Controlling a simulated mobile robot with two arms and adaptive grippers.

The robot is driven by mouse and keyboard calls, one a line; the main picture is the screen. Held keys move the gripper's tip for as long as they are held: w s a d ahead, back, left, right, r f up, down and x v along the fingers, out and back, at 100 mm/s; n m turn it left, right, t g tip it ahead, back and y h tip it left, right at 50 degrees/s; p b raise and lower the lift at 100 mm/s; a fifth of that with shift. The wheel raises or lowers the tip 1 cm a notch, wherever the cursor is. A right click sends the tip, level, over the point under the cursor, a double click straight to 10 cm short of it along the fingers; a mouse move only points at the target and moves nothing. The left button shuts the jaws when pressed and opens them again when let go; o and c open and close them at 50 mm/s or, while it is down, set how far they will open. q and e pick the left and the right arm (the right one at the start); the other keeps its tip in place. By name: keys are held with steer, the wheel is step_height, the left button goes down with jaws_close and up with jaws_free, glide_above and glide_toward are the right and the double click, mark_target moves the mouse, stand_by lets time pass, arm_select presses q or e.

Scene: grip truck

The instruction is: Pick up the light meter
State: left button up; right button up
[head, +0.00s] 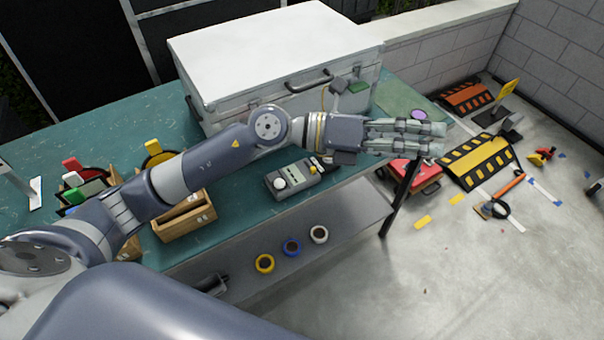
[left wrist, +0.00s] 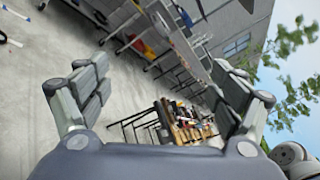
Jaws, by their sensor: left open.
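The light meter (head: 294,179) is a grey handheld device with a white dome and a small display. It lies on the green tabletop (head: 240,200) near its front edge, in front of the white chest. My left gripper (head: 440,138) is past the right end of the meter, pointing right, apart from it and above the table's right end. In the left wrist view its two fingers (left wrist: 160,95) are spread wide with nothing between them. The meter is not in the left wrist view. My right gripper is not in view.
A large white chest (head: 275,55) stands behind the meter. A wooden box (head: 185,222) is to the left. Tape rolls (head: 291,247) lie on the lower shelf. A red toolbox (head: 412,177) and yellow-black ramp (head: 478,162) are on the floor at right.

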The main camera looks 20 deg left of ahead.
arm_select(q)
steer(key=w+a+f+m+g+y, duration=0.25)
steer(key=a+f+y, duration=0.2)
steer(key=f, duration=0.25)
steer(key=t+y+p, duration=0.1)
steer(key=y+p, duration=0.2)
steer(key=y, duration=0.7)
glide_above(309, 168)
steer(key=s+a, duration=0.1)
steer(key=s, duration=0.1)
steer(key=shift+m, duration=0.25)
steer(key=f, duration=1.4)
steer(key=shift+w+a+f, duration=0.15)
steer(key=shift+w+f, duration=0.1)
steer(key=shift+f, duration=0.15)
steer(key=shift+p+x, duration=0.6)
steer(key=shift+x, duration=2.15)
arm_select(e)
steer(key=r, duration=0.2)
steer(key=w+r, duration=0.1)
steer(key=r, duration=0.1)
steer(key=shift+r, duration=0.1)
arm_select(q)
steer(key=shift+r, duration=0.1)
steer(key=shift+c, duration=0.3)
steer(key=shift+t, duration=0.25)
steer(key=c, duration=1.3)
